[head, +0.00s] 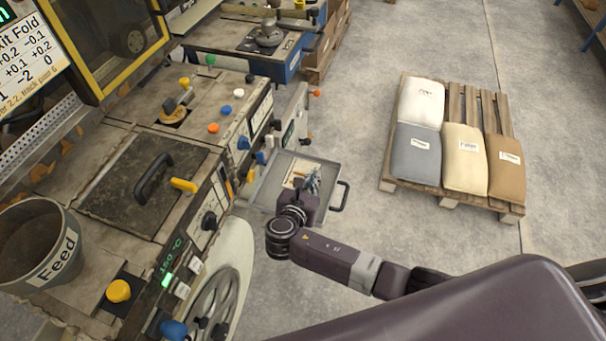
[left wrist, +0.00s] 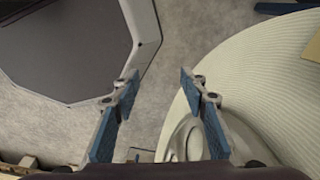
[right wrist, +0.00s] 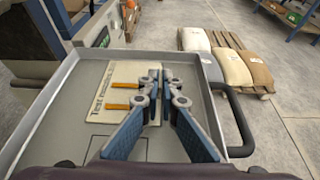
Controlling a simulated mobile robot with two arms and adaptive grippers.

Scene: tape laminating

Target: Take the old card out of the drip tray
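A cream card (right wrist: 125,75) with dark lettering and two orange strips lies in a shallow grey drip tray (right wrist: 66,100). The card (head: 290,182) and tray (head: 264,190) also show in the head view. My right gripper (right wrist: 161,76) points down over the tray, at the card's right part. Its blue fingertips are close together with a narrow gap; I cannot tell whether card is pinched between them. In the head view my right gripper (head: 313,178) hides part of the card. My left gripper (left wrist: 158,76) is open and empty above the floor.
The tray has a dark handle (head: 342,196) on its right side. The machine with a Feed bucket (head: 38,245) and knobs stands at left. A pallet (head: 452,196) with several sacks is at right. Open floor lies between tray and pallet.

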